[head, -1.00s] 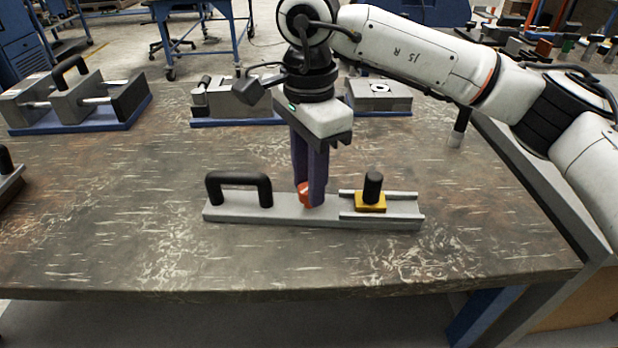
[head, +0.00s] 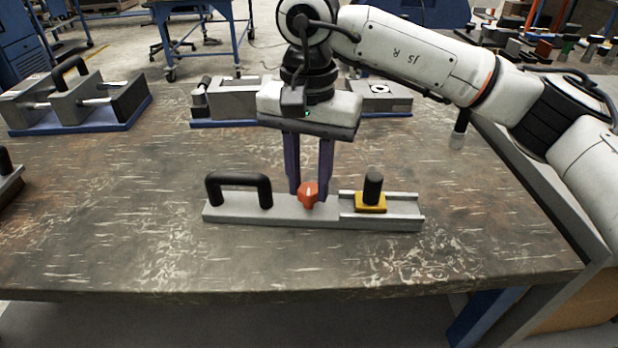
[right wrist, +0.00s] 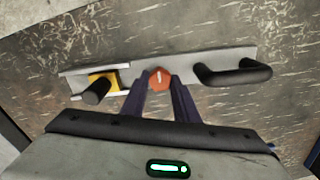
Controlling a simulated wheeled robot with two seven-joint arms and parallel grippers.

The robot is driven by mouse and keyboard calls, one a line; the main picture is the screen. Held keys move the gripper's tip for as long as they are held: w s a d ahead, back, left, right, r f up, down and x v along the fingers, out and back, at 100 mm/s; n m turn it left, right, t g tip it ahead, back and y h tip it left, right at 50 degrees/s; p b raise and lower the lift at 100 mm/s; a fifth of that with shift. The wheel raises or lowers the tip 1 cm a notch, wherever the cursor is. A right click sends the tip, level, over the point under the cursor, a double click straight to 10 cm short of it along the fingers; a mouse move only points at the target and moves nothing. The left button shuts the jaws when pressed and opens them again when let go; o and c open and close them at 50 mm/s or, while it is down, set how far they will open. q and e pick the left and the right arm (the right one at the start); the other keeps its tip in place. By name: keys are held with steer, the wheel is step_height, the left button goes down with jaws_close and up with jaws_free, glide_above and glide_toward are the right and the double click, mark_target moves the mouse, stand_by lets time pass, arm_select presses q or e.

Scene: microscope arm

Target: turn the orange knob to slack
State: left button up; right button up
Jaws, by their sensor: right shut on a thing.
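The orange knob (head: 308,194) sits on the middle of a grey bar-shaped base (head: 285,213) on the table. A white mark shows on the knob's face. My right gripper (head: 309,192) points down over the base, its two purple fingers on either side of the knob, shut on it. In the right wrist view the knob (right wrist: 159,78) shows between the tips of the fingers (right wrist: 160,88). The base carries a black handle (head: 239,188) at its left and a yellow slider (head: 371,202) with a black peg (head: 373,184) in a track at its right. My left gripper is not in view.
Grey blocks on blue plates (head: 80,125) stand at the back left, with another fixture (head: 235,102) behind my right gripper. The table is bare in front of the base and to its right. The table's front edge (head: 290,294) lies nearest.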

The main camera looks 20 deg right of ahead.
mark_target(309, 188)
stand_by(0.5)
steer(key=o, duration=1.1)
steer(key=shift+c, duration=0.2)
step_height(309, 188, up, 10)
steer(key=p, duration=0.1)
steer(key=shift+r, duration=0.25)
